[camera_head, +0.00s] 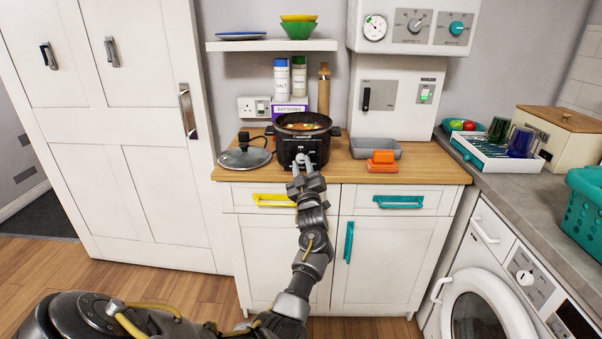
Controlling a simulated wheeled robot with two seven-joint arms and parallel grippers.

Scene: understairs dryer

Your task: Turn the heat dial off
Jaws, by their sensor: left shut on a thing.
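A black slow cooker (290,146) with food (303,126) in its open pot stands on the wooden worktop. My left gripper (302,161) reaches up from below to the front of the cooker. Its fingers are shut at the low middle of the front face, where the heat dial sits. The fingers cover the dial, so its pointer and setting cannot be read. My right gripper is not in view.
A glass lid (244,158) lies left of the cooker. A grey tray (376,149) and orange blocks (382,162) lie to its right. Drawers with a yellow handle (273,200) and a teal handle (398,202) are below. A washing machine (478,300) stands at right.

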